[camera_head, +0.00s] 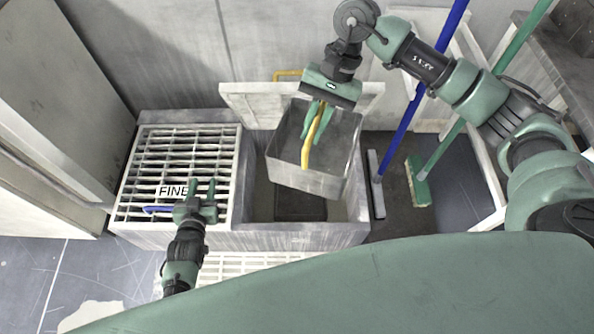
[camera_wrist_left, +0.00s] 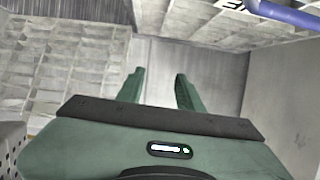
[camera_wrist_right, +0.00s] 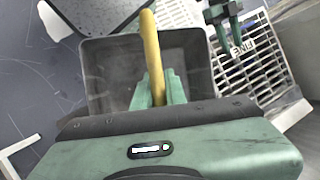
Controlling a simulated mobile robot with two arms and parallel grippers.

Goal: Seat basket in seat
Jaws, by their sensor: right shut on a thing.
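The basket (camera_head: 340,150) is a grey open metal box with a yellow handle. My right gripper (camera_head: 316,125) is shut on the yellow handle (camera_wrist_right: 151,50), and the basket hangs tilted from it. In the head view the basket overlaps the open rectangular well (camera_head: 260,195) in the grey tank, which looks like the seat. The basket covers part of the well, and its exact height is hard to tell. My left gripper (camera_head: 204,188) is over the white slatted grate, near the FINE label. Its fingers are apart and empty in the left wrist view (camera_wrist_left: 160,88).
The white grate (camera_head: 150,150) with the FINE label (camera_head: 173,191) adjoins the well on the left. A blue bar (camera_head: 158,210) lies by its front. A raised white panel (camera_head: 245,105) stands behind the well. Blue and green broom handles (camera_head: 400,130) lean at the right.

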